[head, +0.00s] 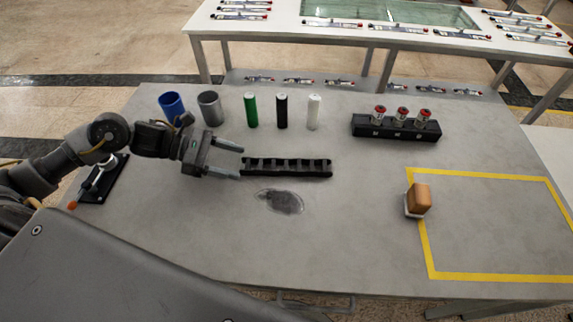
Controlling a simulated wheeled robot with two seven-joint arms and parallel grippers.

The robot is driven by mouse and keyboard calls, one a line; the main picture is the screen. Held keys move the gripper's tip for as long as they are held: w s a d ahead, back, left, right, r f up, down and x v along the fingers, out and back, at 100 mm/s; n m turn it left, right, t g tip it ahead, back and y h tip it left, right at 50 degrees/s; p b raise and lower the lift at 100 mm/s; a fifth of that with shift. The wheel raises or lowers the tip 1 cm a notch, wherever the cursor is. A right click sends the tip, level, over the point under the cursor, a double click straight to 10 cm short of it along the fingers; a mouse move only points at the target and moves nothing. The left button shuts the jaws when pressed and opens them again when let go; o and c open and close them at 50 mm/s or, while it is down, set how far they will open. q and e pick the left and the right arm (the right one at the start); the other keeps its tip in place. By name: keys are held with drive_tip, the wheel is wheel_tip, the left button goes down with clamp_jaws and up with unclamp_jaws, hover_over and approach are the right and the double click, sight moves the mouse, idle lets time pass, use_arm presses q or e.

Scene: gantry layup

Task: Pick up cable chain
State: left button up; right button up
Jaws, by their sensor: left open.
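The cable chain (287,168) is a black, ladder-like strip lying flat on the grey table, a little left of the middle. My left gripper (240,162) is open at the chain's left end. Its two grey fingers point right, one above and one below the line of that end in the picture. I cannot tell whether the fingers touch the chain or how high they are above the table. My right gripper is not in view.
Blue (171,105) and grey (210,108) cups and green (251,110), black (282,111) and white (314,112) cylinders stand behind the chain. A black block (396,127) holds three red-topped parts. An orange-brown block (418,199) sits by the yellow outline (424,245). The front middle is clear apart from a dark stain (281,201).

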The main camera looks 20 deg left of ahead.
sight(256, 164)
use_arm(q)
drive_tip(key=shift+w+d+f, duration=0.1)
drive_tip(key=shift+d+f, duration=0.1)
drive_tip(key=shift+d, duration=0.3)
drive_tip(key=shift+w+d, duration=0.1)
drive_tip(key=shift+d, duration=0.1)
drive_tip(key=p+x, duration=0.2)
drive_tip(key=x, duration=0.1)
drive_tip(key=shift+w+d+r, duration=0.1)
drive_tip(key=shift+w+d, duration=0.1)
drive_tip(key=shift+w, duration=0.15)
drive_tip(key=shift+w+d+f, duration=0.15)
drive_tip(key=shift+d+f, duration=0.15)
drive_tip(key=shift+d, duration=0.2)
drive_tip(key=shift+f, duration=0.1)
drive_tip(key=c, duration=1.1)
drive_tip(key=shift+c, duration=0.2)
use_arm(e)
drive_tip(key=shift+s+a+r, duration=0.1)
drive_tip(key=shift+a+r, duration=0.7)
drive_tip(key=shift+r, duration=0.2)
